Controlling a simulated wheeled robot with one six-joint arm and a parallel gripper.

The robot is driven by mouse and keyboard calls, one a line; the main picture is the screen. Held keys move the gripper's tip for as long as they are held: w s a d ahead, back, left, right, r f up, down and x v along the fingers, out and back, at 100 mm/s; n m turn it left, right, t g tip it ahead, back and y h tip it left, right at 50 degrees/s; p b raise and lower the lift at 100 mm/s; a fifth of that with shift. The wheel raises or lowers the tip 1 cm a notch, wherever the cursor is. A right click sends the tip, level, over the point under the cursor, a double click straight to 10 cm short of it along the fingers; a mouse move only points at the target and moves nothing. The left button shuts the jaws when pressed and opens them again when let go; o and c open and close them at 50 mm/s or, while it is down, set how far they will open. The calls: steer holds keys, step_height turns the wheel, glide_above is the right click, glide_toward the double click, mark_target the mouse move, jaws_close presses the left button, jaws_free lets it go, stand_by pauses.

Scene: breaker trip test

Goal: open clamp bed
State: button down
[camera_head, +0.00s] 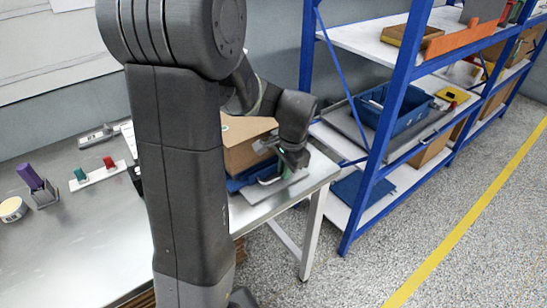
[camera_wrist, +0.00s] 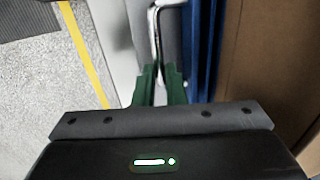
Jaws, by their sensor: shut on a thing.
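The clamp bed appears to be the grey plate (camera_head: 245,198) with a bent metal handle (camera_wrist: 153,22), at the right end of the metal bench. My gripper (camera_wrist: 160,88) reaches down to it with its green fingers close together around the lower end of the handle. In the head view my gripper (camera_head: 284,173) is above the plate, beside a blue part (camera_head: 238,184). The fingers hide the end of the handle. My arm hides part of the bench, and I cannot tell how far the clamp is open.
A cardboard box (camera_head: 244,150) stands close to my gripper. Left on the bench (camera_head: 85,240) are a purple block (camera_head: 29,176), a white strip with green and red pieces (camera_head: 97,175) and a round tin (camera_head: 12,209). A blue shelf rack (camera_head: 391,95) stands right.

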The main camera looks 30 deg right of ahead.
steer(key=shift+s, duration=0.95)
steer(key=shift+d, duration=0.1)
steer(key=c, duration=1.5)
jaws_free()
step_height(320, 180, up, 14)
steer(key=s+p, duration=0.1)
steer(key=s, duration=0.1)
steer(key=shift+s+f+p, duration=0.2)
steer(key=shift+s+p, duration=0.05)
steer(key=shift+p, duration=0.05)
